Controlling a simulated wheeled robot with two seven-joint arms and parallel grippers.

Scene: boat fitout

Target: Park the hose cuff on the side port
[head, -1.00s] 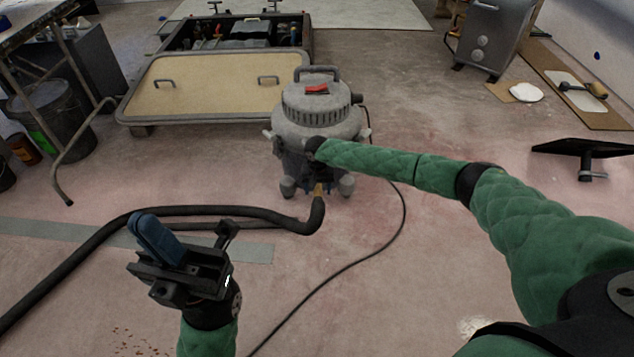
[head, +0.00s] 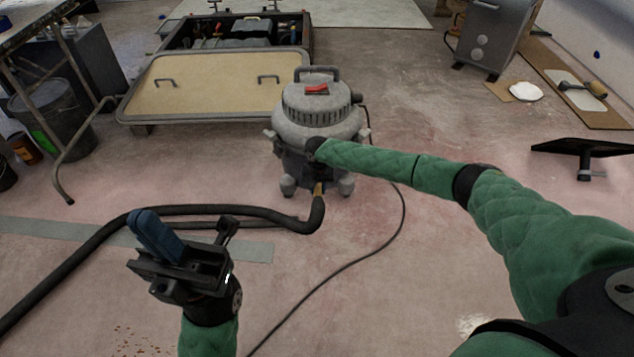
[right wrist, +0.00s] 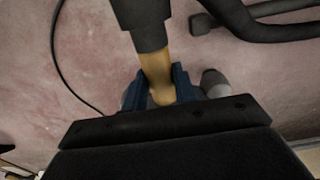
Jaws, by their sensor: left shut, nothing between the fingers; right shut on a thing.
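The grey shop vacuum (head: 318,122) stands mid-floor with a red switch on top. A dark stub (head: 357,97) juts from its upper right side; I cannot tell if this is the side port. The black hose (head: 240,211) lies looped on the floor and bends up to a tan cuff (head: 319,188) low at the vacuum's front. In the right wrist view my right gripper (right wrist: 158,90) has its blue fingers around the tan cuff (right wrist: 155,66), below the hose's dark end (right wrist: 143,25). My left gripper (head: 155,236) is shut and empty, in front of the hose.
A black cord (head: 350,268) curves over the floor right of the vacuum. A tan-topped panel (head: 210,88) lies behind it. A bucket (head: 55,115) and table legs stand at left, a grey cabinet (head: 490,38) at back right. The floor at front centre is mostly clear.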

